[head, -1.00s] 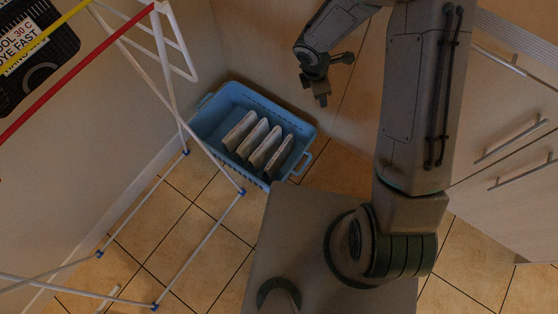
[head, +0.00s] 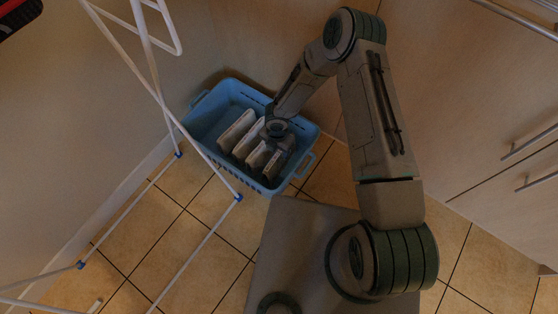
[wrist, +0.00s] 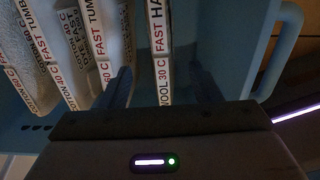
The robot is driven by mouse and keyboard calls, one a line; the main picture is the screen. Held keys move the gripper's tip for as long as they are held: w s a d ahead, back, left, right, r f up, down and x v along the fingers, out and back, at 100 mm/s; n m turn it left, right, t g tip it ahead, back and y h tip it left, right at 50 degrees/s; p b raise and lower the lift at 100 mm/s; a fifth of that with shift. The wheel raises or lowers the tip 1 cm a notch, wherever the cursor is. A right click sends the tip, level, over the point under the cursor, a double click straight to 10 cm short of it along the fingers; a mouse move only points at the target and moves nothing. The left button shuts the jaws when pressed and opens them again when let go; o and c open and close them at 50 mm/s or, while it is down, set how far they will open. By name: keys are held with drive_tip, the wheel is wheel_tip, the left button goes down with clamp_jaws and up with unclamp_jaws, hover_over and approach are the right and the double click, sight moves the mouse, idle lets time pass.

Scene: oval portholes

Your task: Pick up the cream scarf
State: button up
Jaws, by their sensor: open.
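Several folded pale cloths with printed care labels stand on edge in a row in the blue basket (head: 208,118). Their colours are close in the dim light, so I cannot tell for certain which is the cream scarf. My gripper (wrist: 163,78) is open and reaches down into the basket. Its fingers stand on either side of the end cloth (wrist: 159,50), labelled "WOOL 30 C FAST HA…", with a visible gap on its right. In the head view my wrist hides part of the row; a cloth (head: 237,131) shows at its left.
The blue basket's wall and handle (wrist: 275,55) are close to the right of my gripper. A white drying rack (head: 210,170) stands left of the basket. Wooden drawers (head: 500,120) are at the right. Tiled floor (head: 190,245) is clear in front.

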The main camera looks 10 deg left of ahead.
sight(279, 154)
drive_tip(key=f+b, duration=0.1)
drive_tip(key=f, duration=0.1)
drive_tip(key=f+b, duration=0.1)
drive_tip(key=f, duration=0.2)
drive_tip(key=w+f+b, duration=0.1)
drive_tip(key=f, duration=0.2)
drive_tip(key=shift+d+b, duration=0.25)
drive_tip(key=shift+b, duration=0.05)
drive_tip(key=shift+r, duration=0.1)
drive_tip(key=c, duration=1.2)
